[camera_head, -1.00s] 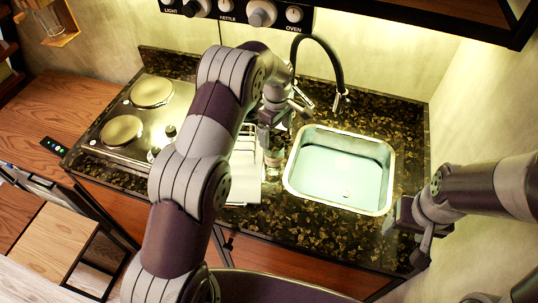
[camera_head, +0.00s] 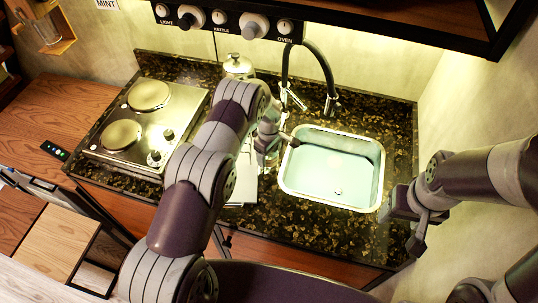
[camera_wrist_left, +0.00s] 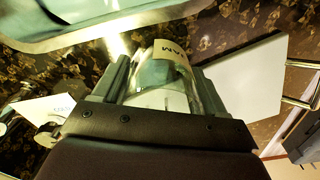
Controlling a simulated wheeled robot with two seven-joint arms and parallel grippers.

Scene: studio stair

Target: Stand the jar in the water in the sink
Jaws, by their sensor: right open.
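The jar (camera_head: 268,160) is clear glass with a pale label, and stands on the dark counter just left of the sink (camera_head: 325,203). Water (camera_head: 330,172) fills the sink basin. My left gripper (camera_head: 268,138) is at the jar, partly hiding it. In the left wrist view the jar (camera_wrist_left: 165,72) sits between the two fingers (camera_wrist_left: 160,85), which lie close against its sides. Its lower part is hidden there. My right gripper (camera_head: 402,226) is open and empty, over the counter right of the sink.
A black tap (camera_head: 325,75) arches behind the sink. A metal kettle (camera_head: 238,66) is behind my left arm, and a two-plate hob (camera_head: 140,120) is at left. A wall bounds the right side.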

